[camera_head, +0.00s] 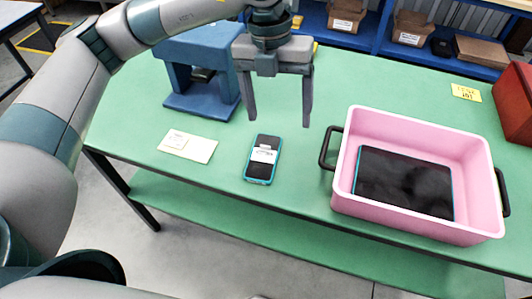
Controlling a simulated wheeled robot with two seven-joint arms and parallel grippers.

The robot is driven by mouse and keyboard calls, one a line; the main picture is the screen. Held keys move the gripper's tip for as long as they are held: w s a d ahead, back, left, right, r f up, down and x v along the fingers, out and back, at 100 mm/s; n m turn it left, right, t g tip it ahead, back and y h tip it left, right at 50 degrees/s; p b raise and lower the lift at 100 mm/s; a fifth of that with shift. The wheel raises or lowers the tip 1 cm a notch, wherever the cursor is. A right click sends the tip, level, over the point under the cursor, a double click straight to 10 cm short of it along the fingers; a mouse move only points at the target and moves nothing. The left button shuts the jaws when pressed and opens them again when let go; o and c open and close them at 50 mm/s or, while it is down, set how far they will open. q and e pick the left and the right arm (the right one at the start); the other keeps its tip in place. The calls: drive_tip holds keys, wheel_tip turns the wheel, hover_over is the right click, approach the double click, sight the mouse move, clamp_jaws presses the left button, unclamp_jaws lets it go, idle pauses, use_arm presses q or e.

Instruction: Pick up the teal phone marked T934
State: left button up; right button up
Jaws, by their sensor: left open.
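A teal-edged phone (261,170) lies face up on the green table, with a white label across its dark screen. The print on the label is too small to read. My left gripper (276,115) is open and empty, pointing down. It hangs above the table, over and slightly beyond the phone in the picture, with its two fingers spread and apart from the phone. My right gripper is not in view.
A pink bin (415,225) with black handles stands right of the phone, holding a dark tablet (405,182). A blue stand (200,105) is behind left. Paper notes (187,146) lie left of the phone. A red box (514,105) is far right.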

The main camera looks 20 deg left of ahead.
use_arm(q)
drive_tip(key=shift+n+t+y, duration=0.4)
drive_tip(key=shift+y, duration=0.3)
drive_tip(key=w+a, duration=0.1)
drive_tip(key=w+a+r, duration=0.1)
drive_tip(key=a, duration=0.1)
drive_tip(key=shift+a, duration=0.15)
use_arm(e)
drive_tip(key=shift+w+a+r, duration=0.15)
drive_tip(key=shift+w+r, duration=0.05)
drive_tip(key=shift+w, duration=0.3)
use_arm(q)
wheel_tip(320, 180, down, 12)
drive_tip(key=p, duration=0.3)
drive_tip(key=shift+f, duration=0.1)
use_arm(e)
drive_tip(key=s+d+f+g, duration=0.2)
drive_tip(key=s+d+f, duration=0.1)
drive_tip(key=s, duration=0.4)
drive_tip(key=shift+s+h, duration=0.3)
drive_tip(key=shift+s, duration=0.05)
use_arm(q)
drive_tip(key=shift+f, duration=0.1)
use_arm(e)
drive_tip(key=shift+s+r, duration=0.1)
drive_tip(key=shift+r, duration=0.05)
